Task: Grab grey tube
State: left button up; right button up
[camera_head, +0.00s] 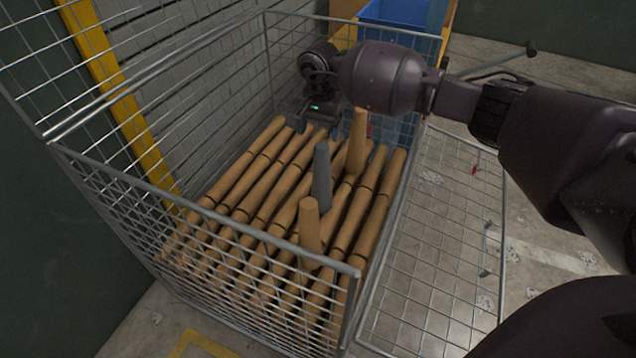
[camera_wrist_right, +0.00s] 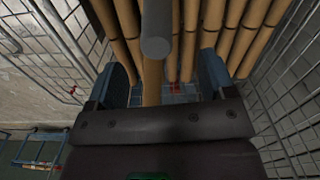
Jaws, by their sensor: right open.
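The grey tube (camera_head: 321,177) stands upright among brown tubes in the wire cage in the head view. In the right wrist view its round grey end (camera_wrist_right: 155,47) shows at the top centre, beyond my fingertips. My right gripper (camera_head: 308,120) is over the back part of the cage, above and behind the grey tube. In the wrist view my right gripper (camera_wrist_right: 164,80) is open, and the grey tube is not between its fingers. The lower end of the grey tube is hidden among the brown tubes. My left gripper is not in view.
Brown tubes (camera_head: 262,190) lie side by side in the cage. One brown tube (camera_head: 359,140) stands behind the grey tube and another (camera_head: 309,225) in front. Wire walls (camera_head: 205,265) surround the load, and a mesh door (camera_head: 440,245) hangs open at the right. A blue bin (camera_head: 395,12) is behind.

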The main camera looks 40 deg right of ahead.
aim_at(322, 155)
notch_tip(322, 155, down, 4)
jog(key=shift+r+b, duration=0.1)
jog(key=shift+b, duration=0.3)
jog(key=f+b, duration=0.1)
jog(key=f, duration=0.3)
jog(key=shift+s+d+f+b, duration=0.1)
jog(key=shift+s+d+b, duration=0.05)
jog(key=shift+d+b, duration=0.25)
jog(key=shift+f, duration=0.45)
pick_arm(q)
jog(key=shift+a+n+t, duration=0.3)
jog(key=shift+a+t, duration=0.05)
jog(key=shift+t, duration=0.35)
pick_arm(e)
jog(key=shift+r, duration=0.1)
jog(key=c, duration=1.3)
